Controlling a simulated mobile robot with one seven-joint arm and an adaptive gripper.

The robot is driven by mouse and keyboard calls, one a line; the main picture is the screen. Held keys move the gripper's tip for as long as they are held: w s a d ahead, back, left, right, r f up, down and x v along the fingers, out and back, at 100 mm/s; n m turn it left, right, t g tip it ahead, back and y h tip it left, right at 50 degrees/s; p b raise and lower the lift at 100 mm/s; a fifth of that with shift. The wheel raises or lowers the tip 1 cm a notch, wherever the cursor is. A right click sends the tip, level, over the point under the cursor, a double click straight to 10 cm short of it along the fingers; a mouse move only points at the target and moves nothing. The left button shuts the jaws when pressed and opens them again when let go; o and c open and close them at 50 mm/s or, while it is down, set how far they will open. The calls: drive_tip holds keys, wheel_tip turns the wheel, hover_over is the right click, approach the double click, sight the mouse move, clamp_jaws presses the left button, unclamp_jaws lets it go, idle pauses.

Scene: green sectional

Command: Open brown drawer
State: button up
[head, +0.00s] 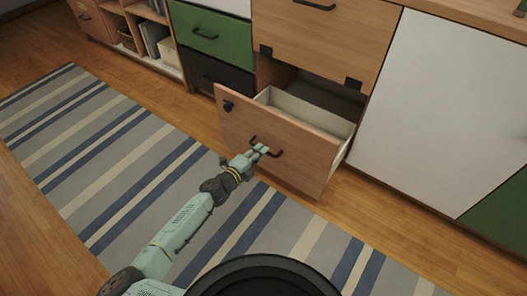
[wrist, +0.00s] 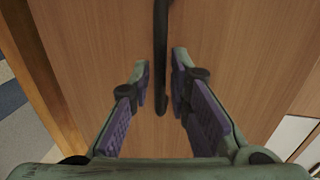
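The brown drawer (head: 285,140) is pulled well out of the cabinet, and its pale empty-looking inside shows in the head view. Its dark bar handle (head: 268,149) is on the drawer front. My gripper (head: 262,151) is at the handle. In the wrist view, the two purple-padded fingers of my gripper (wrist: 160,78) stand on either side of the handle (wrist: 160,60). The fingers are apart, with gaps between them and the bar. The wood front (wrist: 240,50) fills most of the wrist view.
A brown panel (head: 325,35) is above the open drawer. A white panel (head: 435,105) is to the right. Green (head: 212,36) and black (head: 215,73) drawers are to the left, beside shelves with books (head: 155,38). A striped rug (head: 130,160) covers the floor in front.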

drive_tip(key=shift+x, duration=1.2)
drive_tip(key=shift+c, duration=0.5)
clamp_jaws()
